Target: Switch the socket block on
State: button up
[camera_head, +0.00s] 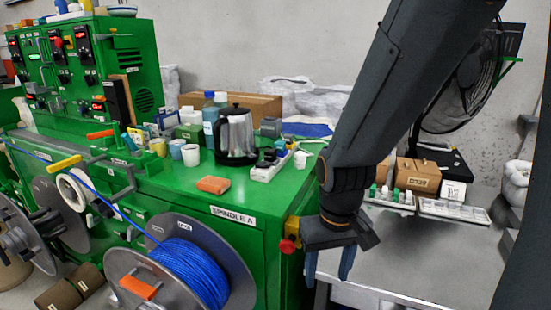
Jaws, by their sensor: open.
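A white socket block (264,172) lies on the green machine's top, right of the kettle, near the right edge. Dark plugs (267,157) sit on it and hide part of its top. I cannot make out its switch. My gripper (328,272) points down with its two blue fingers apart and nothing between them. It is in front of and to the right of the socket block in the picture, beside the machine's right side, and apart from the block.
A kettle (236,135) stands left of the block. An orange sponge-like piece (213,185) lies in front. A red knob on a yellow part (288,243) juts out beside my gripper. A grey table (400,265) stands at the right. Bare green surface lies before the kettle.

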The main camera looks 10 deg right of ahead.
aim_at(259, 164)
jog(key=k, duration=1.35)
jog(key=u, duration=0.7)
jog(key=i, duration=1.85)
jog(key=z, duration=0.7)
